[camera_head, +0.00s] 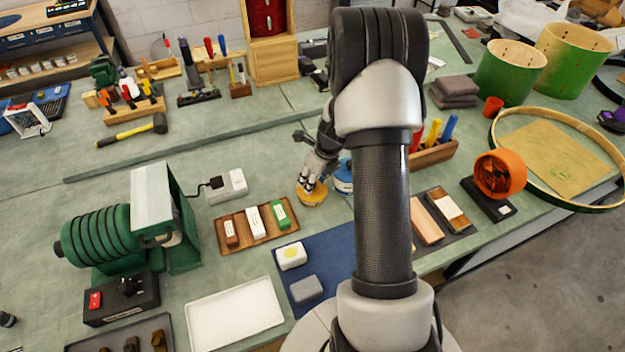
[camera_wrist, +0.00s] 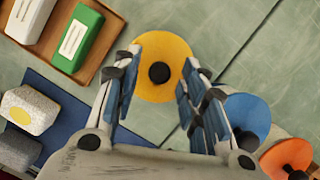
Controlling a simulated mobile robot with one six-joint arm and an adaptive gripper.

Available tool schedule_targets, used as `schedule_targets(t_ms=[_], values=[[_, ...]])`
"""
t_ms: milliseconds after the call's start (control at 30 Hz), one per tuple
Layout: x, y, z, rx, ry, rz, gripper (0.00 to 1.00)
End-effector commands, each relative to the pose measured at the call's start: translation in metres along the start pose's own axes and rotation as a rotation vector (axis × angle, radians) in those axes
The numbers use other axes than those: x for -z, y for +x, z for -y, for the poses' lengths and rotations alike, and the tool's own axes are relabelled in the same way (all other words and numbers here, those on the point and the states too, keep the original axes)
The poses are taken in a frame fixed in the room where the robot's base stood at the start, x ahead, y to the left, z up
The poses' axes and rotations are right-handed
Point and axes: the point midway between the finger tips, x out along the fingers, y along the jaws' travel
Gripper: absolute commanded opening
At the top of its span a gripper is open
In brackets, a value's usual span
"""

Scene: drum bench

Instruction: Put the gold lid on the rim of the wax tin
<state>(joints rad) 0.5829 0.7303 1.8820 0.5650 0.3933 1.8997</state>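The gold lid (camera_wrist: 160,42) is a round yellow disc with a black knob in the wrist view. In the head view the gold lid (camera_head: 312,198) lies on the bench just below my gripper (camera_head: 312,182), which partly covers it. My gripper (camera_wrist: 163,62) is open, its fingers apart on either side of the black knob with a gap to each. I cannot tell its height above the knob. I cannot make out the wax tin in either view; my arm hides part of the bench.
A blue lid (camera_wrist: 248,112) and an orange lid (camera_wrist: 284,158) lie close to the right. A wooden tray (camera_head: 228,242) with labelled blocks and a blue mat (camera_head: 325,258) are nearby. A white tray (camera_head: 235,315) is empty. A green machine (camera_head: 100,235) stands left.

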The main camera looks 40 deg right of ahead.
Motion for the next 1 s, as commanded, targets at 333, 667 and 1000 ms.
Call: schedule_targets(t_ms=[333, 667, 1000], values=[[-0.001, -0.078, 0.001, 0.003, 0.001, 0.002, 0.39], [-0.004, -0.114, -0.006, 0.002, -0.051, 0.004, 0.39], [-0.027, -0.229, -0.123, 0.025, -1.009, 0.029, 0.39]])
